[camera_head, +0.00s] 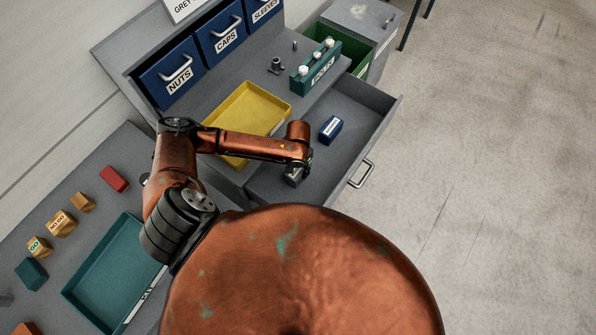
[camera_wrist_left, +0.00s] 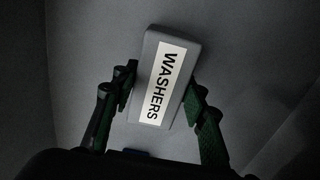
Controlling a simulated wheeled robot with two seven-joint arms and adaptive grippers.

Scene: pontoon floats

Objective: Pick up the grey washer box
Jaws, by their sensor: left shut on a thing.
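The grey washer box (camera_wrist_left: 184,38) carries a white label reading WASHERS in the left wrist view. It is between the two fingers of my left gripper (camera_wrist_left: 160,84), which is shut on it. In the head view my left gripper (camera_head: 300,168) points down into the open grey drawer (camera_head: 345,100). Part of the grey box (camera_head: 292,178) shows just below it, partly hidden by the gripper. I cannot tell whether the box touches the drawer floor. My right gripper is in neither view.
A blue labelled box (camera_head: 331,129) lies in the drawer, right of the gripper. A yellow tray (camera_head: 283,96) and a green bolts holder (camera_head: 318,70) are on the bench behind. A teal tray (camera_head: 75,288) is at lower left. The floor at right is clear.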

